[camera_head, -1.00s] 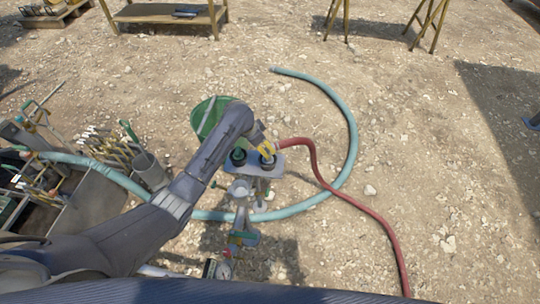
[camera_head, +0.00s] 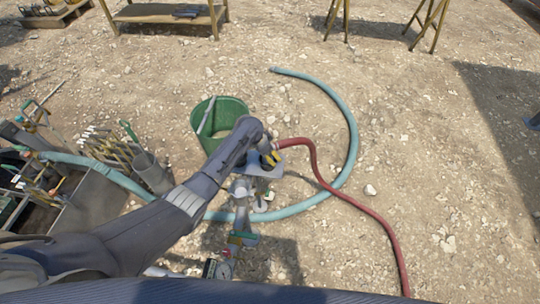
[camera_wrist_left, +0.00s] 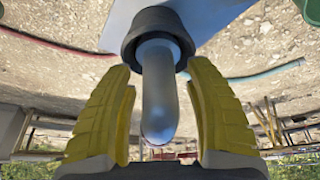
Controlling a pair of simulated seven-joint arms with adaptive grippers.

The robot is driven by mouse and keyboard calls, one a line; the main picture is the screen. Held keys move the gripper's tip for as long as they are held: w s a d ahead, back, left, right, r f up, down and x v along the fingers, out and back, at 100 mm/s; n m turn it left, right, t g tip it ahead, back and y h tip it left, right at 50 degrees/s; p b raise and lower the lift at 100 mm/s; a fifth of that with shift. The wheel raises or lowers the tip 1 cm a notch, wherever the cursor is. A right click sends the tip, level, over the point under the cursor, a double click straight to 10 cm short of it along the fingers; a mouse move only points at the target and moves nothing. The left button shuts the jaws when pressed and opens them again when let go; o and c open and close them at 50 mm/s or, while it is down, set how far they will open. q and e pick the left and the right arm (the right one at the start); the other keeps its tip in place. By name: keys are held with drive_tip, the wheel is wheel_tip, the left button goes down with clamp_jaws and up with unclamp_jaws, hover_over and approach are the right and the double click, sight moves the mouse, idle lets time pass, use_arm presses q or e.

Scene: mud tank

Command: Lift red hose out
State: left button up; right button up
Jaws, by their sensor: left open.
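The red hose (camera_head: 345,195) runs from close beside my left gripper rightward and down to the bottom edge in the head view. Its upper end meets the fitting area at the gripper, where the join is hidden. In the left wrist view the red hose (camera_wrist_left: 50,42) shows at upper left, outside the fingers. My left gripper (camera_head: 271,160) is over the grey fitting plate (camera_head: 262,172). In the left wrist view its yellow fingers (camera_wrist_left: 160,72) are open, one on each side of a grey rounded rod (camera_wrist_left: 158,100) in a black collar (camera_wrist_left: 150,22). My right gripper is not in view.
A teal hose (camera_head: 354,130) curves around the fitting. A green bucket (camera_head: 236,105) stands just behind my arm. A pressure gauge (camera_head: 217,269) is below. A bin with tools (camera_head: 90,200) stands at left. The gravel at right is mostly clear.

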use_arm(q)
drive_tip(key=shift+f, duration=0.1)
clamp_jaws()
idle(0.5)
